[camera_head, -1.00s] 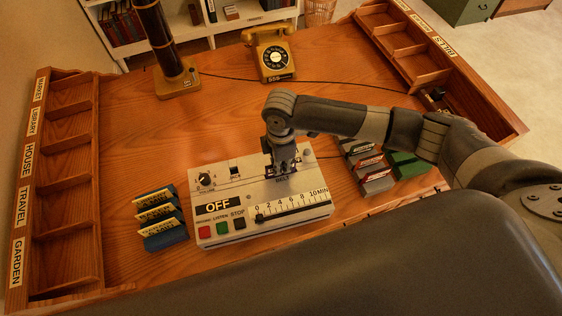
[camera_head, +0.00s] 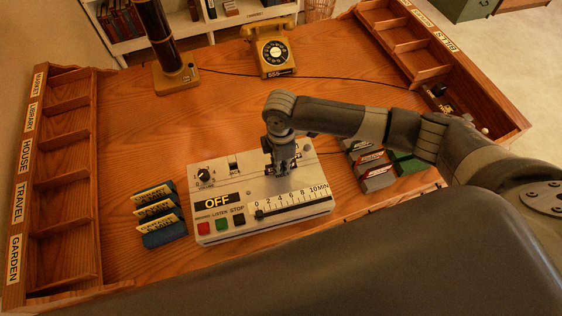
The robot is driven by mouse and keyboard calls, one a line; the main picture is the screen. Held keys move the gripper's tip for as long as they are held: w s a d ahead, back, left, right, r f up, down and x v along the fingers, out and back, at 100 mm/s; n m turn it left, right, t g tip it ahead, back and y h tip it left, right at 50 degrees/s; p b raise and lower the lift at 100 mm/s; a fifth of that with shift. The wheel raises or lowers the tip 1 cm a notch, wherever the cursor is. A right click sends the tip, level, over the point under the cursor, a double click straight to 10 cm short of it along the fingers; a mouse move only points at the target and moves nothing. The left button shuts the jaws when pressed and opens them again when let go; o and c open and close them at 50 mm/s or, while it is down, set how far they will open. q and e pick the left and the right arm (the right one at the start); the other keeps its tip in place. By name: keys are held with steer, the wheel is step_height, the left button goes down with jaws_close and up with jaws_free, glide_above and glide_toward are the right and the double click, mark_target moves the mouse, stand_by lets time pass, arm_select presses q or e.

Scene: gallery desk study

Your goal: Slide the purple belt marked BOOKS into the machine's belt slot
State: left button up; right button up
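The machine (camera_head: 225,185) is a pale grey box on the desk. It has a dial, a display reading OFF, red, green and black buttons, and a 0 to 10 MIN scale. My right gripper (camera_head: 282,170) points down at the dark belt slot area on its upper right, hiding much of it. Its fingers are small and dark, so I cannot tell whether they are open or shut. No purple belt marked BOOKS can be made out; the gripper may hide it. My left gripper is not in view.
Blue blocks with yellow labels (camera_head: 158,212) stand left of the machine. Grey blocks (camera_head: 374,170) and green blocks (camera_head: 408,162) stand to its right. Labelled wooden compartments (camera_head: 70,190) line both sides. A yellow telephone (camera_head: 272,50) and a dark column (camera_head: 165,45) stand behind; the desk between is clear.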

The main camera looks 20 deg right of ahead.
steer(key=o, duration=0.5)
steer(key=shift+c, duration=0.2)
step_height(320, 180, up, 12)
steer(key=shift+s, duration=0.1)
stand_by(0.6)
